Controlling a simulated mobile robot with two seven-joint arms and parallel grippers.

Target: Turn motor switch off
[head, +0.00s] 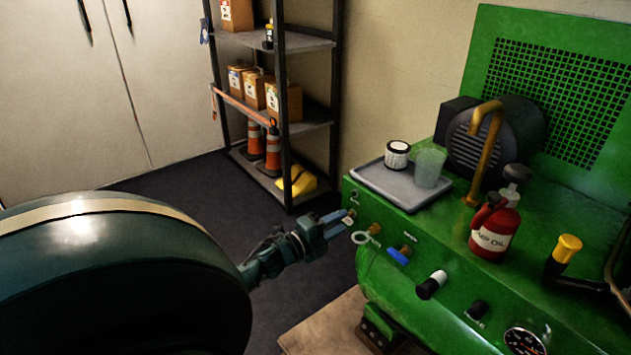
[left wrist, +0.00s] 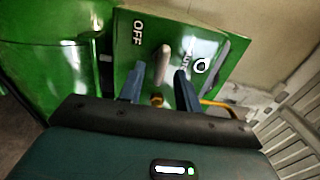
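The motor switch lever (left wrist: 162,64) shows in the left wrist view as a pale, rounded handle on a green panel (left wrist: 183,28). It stands between an "OFF" label on its left and a partly hidden label on its right. My left gripper (left wrist: 160,88) is open, with one blue finger on each side of the lever's line; I cannot tell whether either touches it. In the head view my left gripper (head: 336,222) is at the near left end of the green machine (head: 440,240). The lever is not clear there. My right gripper is not in view.
A grey tray (head: 375,190) with a white jar (head: 397,155) and a clear cup (head: 429,167) sits on the machine. A red oil bottle (head: 493,232) stands farther right. A shelf (head: 275,120) stands behind; floor between is clear.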

